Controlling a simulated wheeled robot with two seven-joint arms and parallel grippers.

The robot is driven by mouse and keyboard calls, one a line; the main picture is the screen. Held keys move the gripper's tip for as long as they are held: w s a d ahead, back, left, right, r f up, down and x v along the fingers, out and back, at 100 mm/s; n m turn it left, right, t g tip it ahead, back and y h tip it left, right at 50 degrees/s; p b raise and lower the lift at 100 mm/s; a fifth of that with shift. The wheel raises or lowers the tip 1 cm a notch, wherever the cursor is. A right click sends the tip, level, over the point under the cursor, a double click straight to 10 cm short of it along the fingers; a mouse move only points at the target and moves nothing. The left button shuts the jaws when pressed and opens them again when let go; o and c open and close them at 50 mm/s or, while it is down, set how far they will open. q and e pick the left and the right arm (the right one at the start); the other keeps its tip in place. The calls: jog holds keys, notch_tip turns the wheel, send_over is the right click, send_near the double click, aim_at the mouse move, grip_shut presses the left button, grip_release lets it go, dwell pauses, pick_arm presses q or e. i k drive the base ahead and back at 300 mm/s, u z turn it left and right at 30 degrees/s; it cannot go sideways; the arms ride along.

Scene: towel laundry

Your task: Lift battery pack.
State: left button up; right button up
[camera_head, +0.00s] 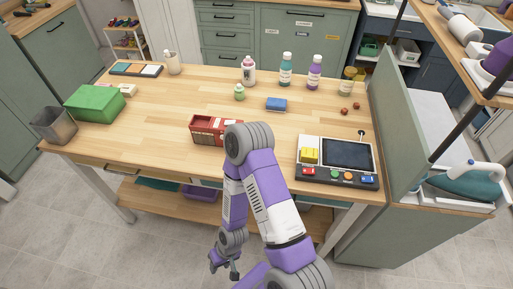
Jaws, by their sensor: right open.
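No thing in view is clearly marked as the battery pack. A yellow block (309,155) sits on the left part of a grey-and-white device (338,160) with a dark screen and coloured buttons, at the table's right front. A red and white box (207,130) stands at the middle front, partly hidden by my right arm. My left gripper is out of view.
The wooden table (170,105) has clear room left of centre. Several bottles (286,70) stand at the back. A green box (95,103) and a grey bin (54,125) are at the left. A green-grey partition (405,130) rises at the right edge.

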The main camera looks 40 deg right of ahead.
aim_at(308, 155)
jog(key=u, duration=0.85)
jog(key=k, duration=0.9)
jog(key=z, duration=0.85)
